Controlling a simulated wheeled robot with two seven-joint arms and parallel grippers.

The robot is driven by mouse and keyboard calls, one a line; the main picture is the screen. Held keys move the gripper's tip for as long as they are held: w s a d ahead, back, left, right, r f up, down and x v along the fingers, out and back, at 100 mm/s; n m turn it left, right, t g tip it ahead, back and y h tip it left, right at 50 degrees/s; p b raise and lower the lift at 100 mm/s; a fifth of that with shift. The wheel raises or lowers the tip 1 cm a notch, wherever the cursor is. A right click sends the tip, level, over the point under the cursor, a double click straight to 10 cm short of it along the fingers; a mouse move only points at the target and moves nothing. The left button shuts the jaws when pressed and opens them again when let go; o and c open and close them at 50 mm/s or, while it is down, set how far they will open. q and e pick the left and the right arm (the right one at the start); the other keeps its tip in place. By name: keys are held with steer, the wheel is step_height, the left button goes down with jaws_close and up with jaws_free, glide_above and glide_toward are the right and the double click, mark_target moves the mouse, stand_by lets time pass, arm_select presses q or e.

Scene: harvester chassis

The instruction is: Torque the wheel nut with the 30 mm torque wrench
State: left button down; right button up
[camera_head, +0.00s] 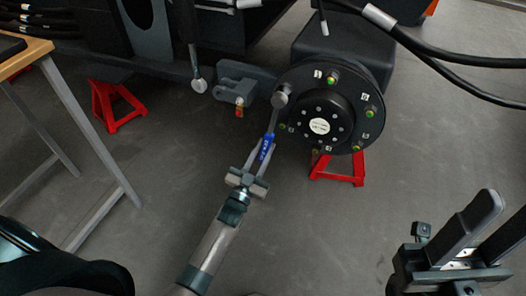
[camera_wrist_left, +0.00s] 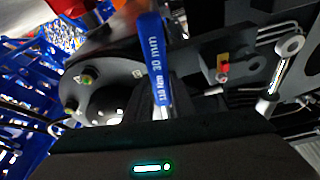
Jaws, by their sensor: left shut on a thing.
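The 30 mm torque wrench (camera_head: 267,147) has a blue handle and a grey shaft. My left gripper (camera_head: 256,172) is shut on its handle in the head view. The wrench reaches up to its round grey head (camera_head: 280,99) at the left edge of the black wheel hub (camera_head: 347,88). Whether the head sits on a nut is hidden. Several nuts with green marks, such as a wheel nut (camera_head: 367,113), show around the hub. In the left wrist view the blue handle (camera_wrist_left: 158,65) reads "30 mm". My right gripper (camera_head: 460,258) is at the lower right, away from the hub, with its fingers apart.
Red stands (camera_head: 338,168) are under the chassis. A grey bracket (camera_head: 238,82) with a red-orange tag is left of the hub. Black hoses (camera_head: 440,52) hang at the upper right. A wood-topped table (camera_head: 35,48) stands at the left. The floor in front is clear.

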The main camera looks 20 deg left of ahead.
arm_select(q)
steer(key=shift+f+x, duration=0.2)
steer(key=shift+x, duration=0.95)
steer(key=shift+a, duration=0.15)
steer(key=shift+a+r+m, duration=0.3)
steer(key=shift+a+m, duration=0.3)
steer(key=shift+a, duration=0.1)
steer(key=shift+w+a+m+h+p, duration=0.1)
steer(key=shift+a+m+h+p, duration=0.3)
steer(key=shift+a+m, duration=0.25)
steer(key=shift+r, duration=0.1)
steer(key=shift+a+r+m+g+h+p, duration=0.15)
steer(key=shift+a+r+m+h+p, duration=0.15)
steer(key=shift+a+m, duration=0.3)
steer(key=shift+a+r+m+g+h+p, duration=0.15)
steer(key=shift+a+r+m+h+p, duration=0.2)
steer(key=shift+a, duration=0.4)
steer(key=shift+f, duration=0.1)
